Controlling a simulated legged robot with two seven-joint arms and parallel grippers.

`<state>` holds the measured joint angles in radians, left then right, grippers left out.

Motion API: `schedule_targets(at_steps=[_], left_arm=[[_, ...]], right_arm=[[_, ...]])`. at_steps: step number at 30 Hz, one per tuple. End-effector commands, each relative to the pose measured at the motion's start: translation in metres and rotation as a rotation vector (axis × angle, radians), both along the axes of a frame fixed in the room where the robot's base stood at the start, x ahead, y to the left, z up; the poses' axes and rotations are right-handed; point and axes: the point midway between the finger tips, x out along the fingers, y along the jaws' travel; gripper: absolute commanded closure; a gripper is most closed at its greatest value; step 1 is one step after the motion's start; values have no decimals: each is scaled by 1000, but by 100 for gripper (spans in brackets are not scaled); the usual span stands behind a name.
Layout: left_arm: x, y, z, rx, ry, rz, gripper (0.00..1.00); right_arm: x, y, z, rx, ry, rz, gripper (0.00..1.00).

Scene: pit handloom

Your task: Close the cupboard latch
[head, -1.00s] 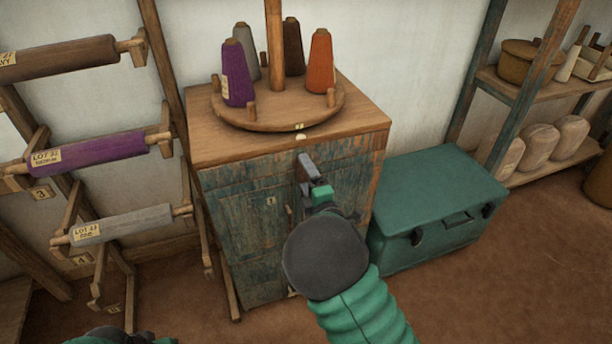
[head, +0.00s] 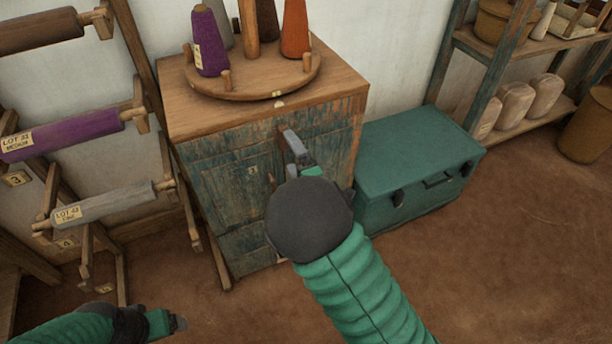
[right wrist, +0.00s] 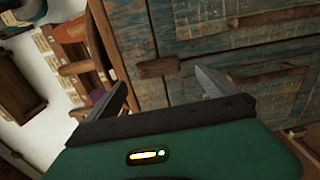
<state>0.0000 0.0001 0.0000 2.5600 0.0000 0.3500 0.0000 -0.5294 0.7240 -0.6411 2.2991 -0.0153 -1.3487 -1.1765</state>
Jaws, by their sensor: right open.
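The cupboard (head: 222,205) has worn blue-green wooden doors and a plain wood top. Its latch (right wrist: 158,68), a small brown wooden bar, shows in the right wrist view against the cupboard front, just beyond the gap between my right fingertips. My right gripper (head: 294,146) is close to the upper cupboard front in the head view; in the wrist view its jaws (right wrist: 160,90) are spread apart with nothing between them. I cannot tell whether a finger touches the latch. In the head view the hand hides the latch. My left gripper (head: 176,323) is low at the left, away from the cupboard.
A round wooden stand (head: 250,88) with several yarn cones sits on the cupboard top. A green chest (head: 420,165) stands right beside the cupboard. A rack of yarn rollers (head: 75,140) is at the left. Shelves (head: 530,130) are at the right. The front floor is open.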

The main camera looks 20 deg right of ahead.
Motion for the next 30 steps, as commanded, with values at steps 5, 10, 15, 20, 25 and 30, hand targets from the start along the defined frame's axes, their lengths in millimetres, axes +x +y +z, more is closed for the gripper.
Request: schedule_targets(at_steps=[5, 10, 15, 20, 25, 30], left_arm=[[0, 0, 10, 0, 0, 0, 18], [0, 0, 58, 0, -1, 0, 18], [0, 0, 90, 0, -1, 0, 18], [0, 0, 102, 0, 0, 0, 18], [0, 0, 100, 0, 0, 0, 18], [0, 0, 100, 0, 0, 0, 18]], right_arm=[[-55, -1, 1, 1, 7, 0, 2], [-81, -2, 10, -5, 12, 1, 2], [-104, -3, 7, -3, 11, 2, 2], [-117, -3, 2, -1, 6, 2, 2], [-120, -2, -1, 0, 4, 3, 2], [-120, -2, -1, 0, 4, 2, 2]])
